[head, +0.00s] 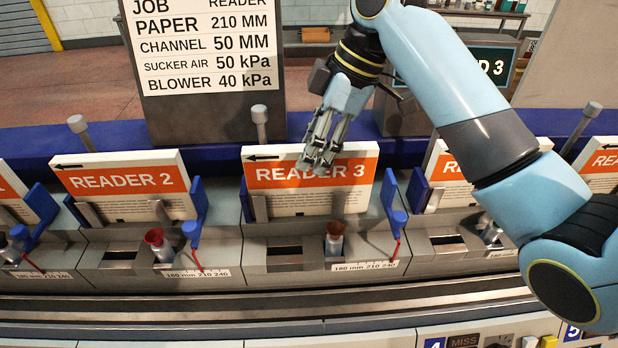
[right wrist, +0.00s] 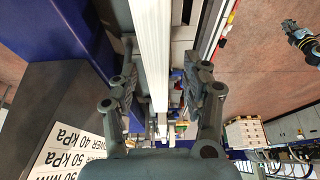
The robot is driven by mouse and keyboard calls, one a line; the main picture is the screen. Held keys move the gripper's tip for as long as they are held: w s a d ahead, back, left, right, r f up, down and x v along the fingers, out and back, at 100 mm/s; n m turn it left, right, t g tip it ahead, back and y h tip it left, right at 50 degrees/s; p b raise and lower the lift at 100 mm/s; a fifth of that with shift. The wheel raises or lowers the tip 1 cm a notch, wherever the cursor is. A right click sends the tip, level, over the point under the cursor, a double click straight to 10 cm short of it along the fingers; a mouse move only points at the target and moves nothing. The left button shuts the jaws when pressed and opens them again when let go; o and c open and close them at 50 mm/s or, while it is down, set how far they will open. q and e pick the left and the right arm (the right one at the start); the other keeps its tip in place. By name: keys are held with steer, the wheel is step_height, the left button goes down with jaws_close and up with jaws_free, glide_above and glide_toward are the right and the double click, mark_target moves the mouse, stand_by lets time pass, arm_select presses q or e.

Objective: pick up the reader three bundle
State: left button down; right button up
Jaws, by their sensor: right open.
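The reader three bundle (head: 265,178) is a white block of sheets with an orange band marked READER 3. It stands in the middle hopper, leaning back slightly. My right gripper (head: 318,165) is open and points down over its upper edge, in front of part of the label in the head view. In the right wrist view the bundle's white top edge (right wrist: 152,50) runs between the two open fingers (right wrist: 160,90), with gaps on both sides. A jointed device (right wrist: 300,40) at that view's upper right looks like my left gripper, too small to read.
The READER 2 bundle (head: 125,185) stands to the left, with another bundle (head: 440,160) to the right, partly behind my arm. Blue side guides (head: 391,197) flank the hopper. A grey post (head: 260,125) and a job sign (head: 205,45) rise behind.

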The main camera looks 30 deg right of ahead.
mark_target(310, 182)
arm_select(q)
steer(key=shift+w+r+p, duration=0.5)
steer(key=shift+w+r, duration=0.1)
steer(key=shift+w, duration=0.35)
arm_select(e)
steer(key=x, duration=0.5)
steer(key=shift+w+f, duration=0.1)
steer(key=shift+f, duration=0.15)
arm_select(q)
steer(key=shift+s, duration=0.1)
arm_select(e)
steer(key=shift+c, duration=0.3)
steer(key=shift+c, duration=1.2)
arm_select(q)
steer(key=shift+s, duration=0.2)
arm_select(e)
jaws_close()
